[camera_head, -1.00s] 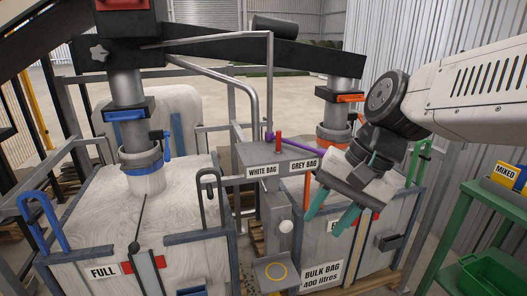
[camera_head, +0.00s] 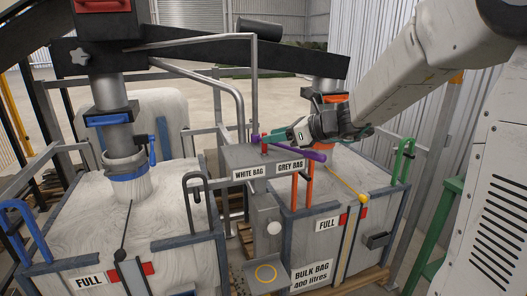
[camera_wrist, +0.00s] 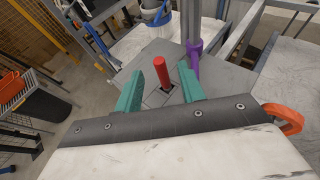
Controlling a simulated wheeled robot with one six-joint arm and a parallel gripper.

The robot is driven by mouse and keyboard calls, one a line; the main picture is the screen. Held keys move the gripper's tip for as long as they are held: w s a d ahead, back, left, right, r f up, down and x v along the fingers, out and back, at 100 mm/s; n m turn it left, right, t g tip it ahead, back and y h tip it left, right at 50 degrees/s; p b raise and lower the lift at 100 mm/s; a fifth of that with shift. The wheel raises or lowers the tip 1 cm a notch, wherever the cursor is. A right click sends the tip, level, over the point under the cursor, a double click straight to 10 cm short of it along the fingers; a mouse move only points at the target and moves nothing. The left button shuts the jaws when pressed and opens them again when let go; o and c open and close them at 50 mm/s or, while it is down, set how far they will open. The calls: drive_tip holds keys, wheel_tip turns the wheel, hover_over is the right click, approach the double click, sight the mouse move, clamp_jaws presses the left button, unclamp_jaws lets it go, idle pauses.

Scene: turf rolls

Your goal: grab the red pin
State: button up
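The red pin (camera_wrist: 161,72) stands upright in a square slot on top of the grey box (camera_wrist: 150,95). In the head view the pin (camera_head: 264,147) is a small red piece above the "WHITE BAG" and "GREY BAG" labels, partly covered by my gripper. My gripper (camera_head: 272,139) has teal fingers and reaches in from the right, close to the pin. In the wrist view my gripper (camera_wrist: 160,74) is open, with the pin showing in the gap between its fingertips. I see no finger touching the pin; whether it is fully between them in depth is unclear.
A purple lever (camera_head: 306,154) lies along the box top, very close to the pin and my fingers. A grey post (camera_head: 254,85) rises behind the box. An orange handle (camera_wrist: 284,120) shows at right in the wrist view. Full bulk bags (camera_head: 165,225) flank the box.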

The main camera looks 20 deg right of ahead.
sight(264, 150)
drive_tip(key=x, duration=0.4)
drive_tip(key=shift+w, duration=0.1)
clamp_jaws()
